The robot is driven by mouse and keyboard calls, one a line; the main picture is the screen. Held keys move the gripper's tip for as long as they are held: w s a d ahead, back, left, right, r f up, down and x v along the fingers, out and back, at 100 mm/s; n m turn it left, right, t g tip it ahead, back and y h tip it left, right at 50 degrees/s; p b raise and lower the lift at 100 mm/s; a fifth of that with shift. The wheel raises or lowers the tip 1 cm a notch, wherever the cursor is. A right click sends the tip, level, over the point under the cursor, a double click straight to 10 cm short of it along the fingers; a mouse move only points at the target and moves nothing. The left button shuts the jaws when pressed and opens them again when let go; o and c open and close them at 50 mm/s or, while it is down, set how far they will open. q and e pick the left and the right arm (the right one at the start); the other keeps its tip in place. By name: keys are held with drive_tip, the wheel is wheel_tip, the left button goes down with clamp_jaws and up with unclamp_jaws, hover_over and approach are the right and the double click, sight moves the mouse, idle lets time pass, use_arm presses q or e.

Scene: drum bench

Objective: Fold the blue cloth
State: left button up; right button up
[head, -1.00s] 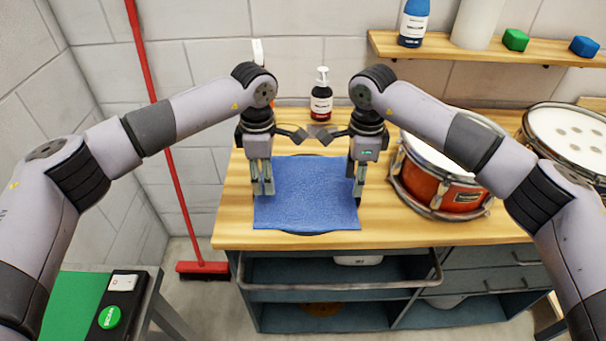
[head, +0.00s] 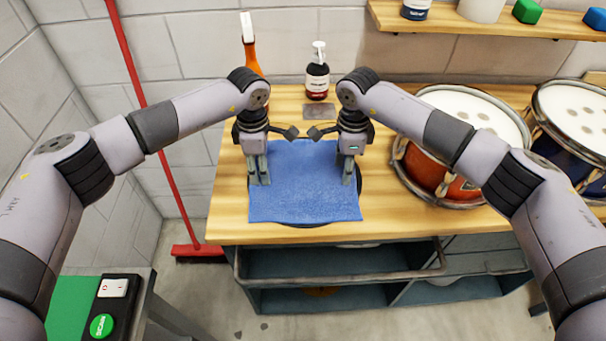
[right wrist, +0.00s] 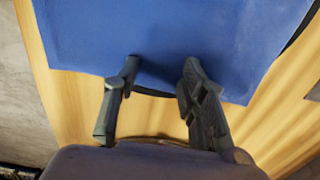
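The blue cloth (head: 305,195) lies spread out nearly flat on a round black pad (head: 362,188) on the wooden bench top. My left gripper (head: 259,183) points down over the cloth's left side, its two fingers a little apart with nothing seen between them. My right gripper (head: 352,183) points down at the cloth's right side. In the right wrist view its fingers (right wrist: 160,70) are apart, with their tips over the cloth's edge (right wrist: 155,75). I cannot tell whether the tips touch the cloth.
A pump bottle (head: 317,78) and an orange bottle (head: 249,50) stand behind the cloth. A red drum (head: 440,165) stands to the right, near my right arm. A red broom (head: 150,120) leans at the left. Bare bench top (head: 228,200) shows left of the cloth.

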use_arm(q)
drive_tip(key=shift+s, duration=0.2)
use_arm(e)
drive_tip(key=shift+s, duration=0.2)
use_arm(q)
drive_tip(key=shift+w+f, duration=0.1)
drive_tip(key=shift+f, duration=0.1)
use_arm(e)
drive_tip(key=shift+w+f, duration=0.1)
drive_tip(key=shift+f, duration=0.1)
drive_tip(key=shift+c, duration=0.2)
use_arm(q)
drive_tip(key=shift+c, duration=0.4)
use_arm(e)
drive_tip(key=shift+c, duration=0.2)
use_arm(q)
drive_tip(key=shift+c, duration=0.4)
use_arm(e)
drive_tip(key=shift+c, duration=0.4)
use_arm(q)
drive_tip(key=shift+f, duration=0.1)
clamp_jaws()
use_arm(e)
drive_tip(key=shift+f, duration=0.1)
clamp_jaws()
